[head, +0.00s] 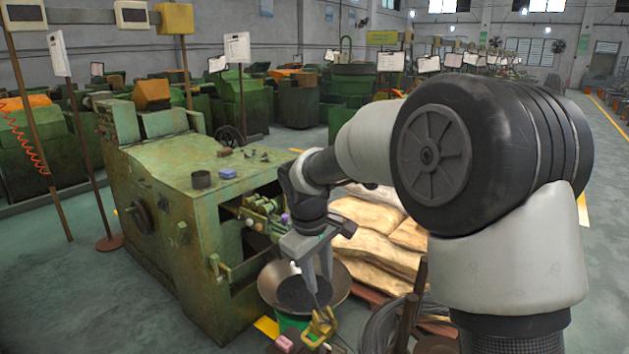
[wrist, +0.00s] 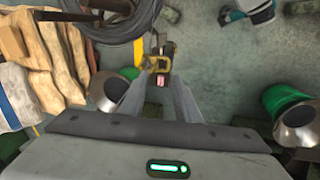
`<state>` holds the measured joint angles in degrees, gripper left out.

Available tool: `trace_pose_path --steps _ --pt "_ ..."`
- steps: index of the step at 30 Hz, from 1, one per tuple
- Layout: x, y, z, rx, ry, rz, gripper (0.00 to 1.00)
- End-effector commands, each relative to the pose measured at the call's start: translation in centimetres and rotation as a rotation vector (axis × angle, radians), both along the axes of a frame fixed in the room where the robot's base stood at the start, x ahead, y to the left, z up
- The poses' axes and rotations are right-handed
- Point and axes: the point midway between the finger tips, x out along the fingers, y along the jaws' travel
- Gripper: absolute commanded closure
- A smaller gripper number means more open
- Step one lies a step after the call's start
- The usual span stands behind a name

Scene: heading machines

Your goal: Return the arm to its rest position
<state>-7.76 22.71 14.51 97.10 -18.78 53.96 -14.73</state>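My gripper (head: 320,284) points down in front of the green machine, at the end of my bent arm. In the head view it overlaps a wide metal bowl (head: 268,284) on a green base. In the wrist view my gripper (wrist: 158,82) shows two fingers spread apart with nothing held between them. A yellow object (wrist: 162,58) and a small pink object (wrist: 159,81) show beyond the fingertips. The yellow object also shows in the head view (head: 320,328), below the gripper.
The green machine (head: 190,220) stands close at left, with small items on top. Filled sacks (head: 375,245) lie behind the gripper. Coiled wire (head: 383,325) lies at lower right of it. In the wrist view a green container with a metal cone (wrist: 290,112) is at right.

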Motion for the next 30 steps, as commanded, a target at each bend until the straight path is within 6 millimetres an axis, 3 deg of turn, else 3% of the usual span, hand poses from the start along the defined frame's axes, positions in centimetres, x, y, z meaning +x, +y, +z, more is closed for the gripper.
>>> trace_pose_path --steps 1,3,9,12,18,21,30 --pt "-1.6 -1.8 3.4 0.007 -0.036 -0.053 0.71" --pt "-4.1 -3.9 6.3 0.024 -0.069 -0.129 0.71" --pt "-12.1 -9.0 12.5 0.103 -0.17 -0.354 0.71" --pt "-16.3 -11.0 14.3 0.161 -0.218 -0.466 0.71" --pt "-23.1 -13.1 15.1 0.287 -0.291 -0.644 0.71" --pt "-25.0 -13.4 14.9 0.333 -0.312 -0.696 0.71" --pt "-26.3 -13.5 14.5 0.367 -0.323 -0.734 0.71"
